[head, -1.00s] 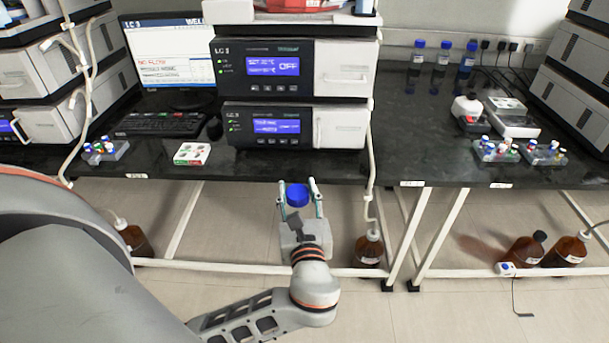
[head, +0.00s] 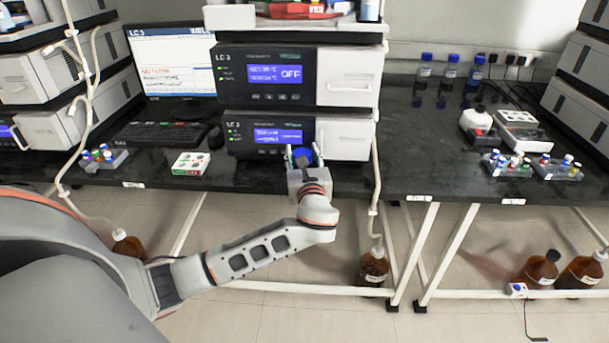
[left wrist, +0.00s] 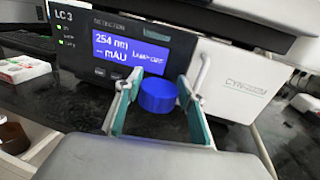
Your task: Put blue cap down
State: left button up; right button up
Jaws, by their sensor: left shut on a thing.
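The blue cap (left wrist: 158,96) is between the two fingers of my left gripper (left wrist: 160,108) in the left wrist view, with its flat top up. My left gripper is shut on it. In the head view the cap (head: 303,155) shows partly behind the gripper (head: 304,160), over the front part of the black bench (head: 230,178), in front of the lower LC 3 unit (head: 268,135). I cannot tell whether the cap touches the bench. My right gripper is not in view.
A white box with coloured dots (head: 190,163) lies left of the gripper. A keyboard (head: 160,134) and a monitor (head: 170,65) stand farther left. A pale tube (head: 374,190) hangs close on the right. A brown bottle (head: 373,268) stands on the floor below.

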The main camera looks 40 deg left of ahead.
pick_arm(q)
notch_tip(320, 180, down, 3)
jog(key=shift+s+d+r, duration=0.1)
jog(key=shift+s+r, duration=0.05)
notch_tip(320, 180, down, 4)
jog(key=shift+f+b, duration=0.1)
jog(key=shift+b, duration=0.9)
jog(key=shift+f, duration=0.15)
jog(key=o, duration=0.7)
jog(key=shift+o, duration=0.4)
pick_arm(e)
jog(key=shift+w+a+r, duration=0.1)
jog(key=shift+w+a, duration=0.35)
